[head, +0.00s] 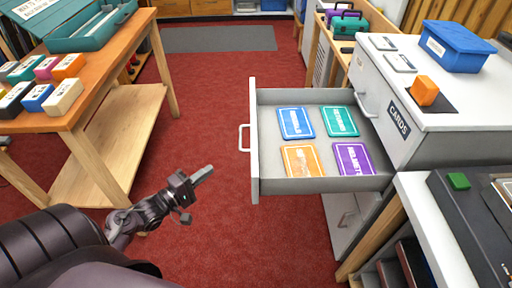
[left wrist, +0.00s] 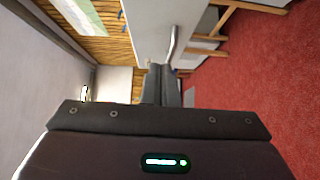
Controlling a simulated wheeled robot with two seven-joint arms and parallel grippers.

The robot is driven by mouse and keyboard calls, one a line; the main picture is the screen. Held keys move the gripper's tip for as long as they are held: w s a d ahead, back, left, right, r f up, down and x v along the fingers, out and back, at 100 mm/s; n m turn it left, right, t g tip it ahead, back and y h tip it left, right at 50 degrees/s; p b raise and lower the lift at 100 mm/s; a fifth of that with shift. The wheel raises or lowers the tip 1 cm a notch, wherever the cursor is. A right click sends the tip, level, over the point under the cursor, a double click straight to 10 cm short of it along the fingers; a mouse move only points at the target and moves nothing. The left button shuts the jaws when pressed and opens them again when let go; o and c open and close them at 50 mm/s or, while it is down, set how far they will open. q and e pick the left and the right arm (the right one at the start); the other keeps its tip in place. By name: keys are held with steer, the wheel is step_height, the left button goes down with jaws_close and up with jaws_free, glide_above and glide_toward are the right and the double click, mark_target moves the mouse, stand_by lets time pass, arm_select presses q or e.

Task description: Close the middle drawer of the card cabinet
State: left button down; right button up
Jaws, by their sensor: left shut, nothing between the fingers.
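The card cabinet (head: 425,134) stands at the right, grey-white with a "CARDS" label on its front. Its middle drawer (head: 378,183) is pulled far out to the left, with a pale front and a white handle (head: 243,138). Blue, green, orange and purple cards lie in it. My left gripper (head: 208,171) is shut and empty, left of the drawer front and nearer to me, apart from it. In the left wrist view, the closed fingers (left wrist: 163,84) point toward a pale handle-like bar (left wrist: 173,42). My right gripper is not in view.
A wooden table (head: 97,88) with a teal case and several coloured boxes stands at the left. A blue bin (head: 457,47) and an orange block (head: 424,91) sit on the cabinet. A counter (head: 432,236) is at the lower right. Red floor is clear between table and drawer.

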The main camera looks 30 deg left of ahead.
arm_select(q)
steer(key=d+x, duration=0.2)
steer(key=x, duration=1)
steer(key=shift+s+d+b, duration=0.15)
steer(key=shift+d+b, duration=0.2)
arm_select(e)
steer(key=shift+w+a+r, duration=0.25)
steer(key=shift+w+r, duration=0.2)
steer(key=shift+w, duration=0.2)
arm_select(q)
steer(key=shift+d, duration=0.1)
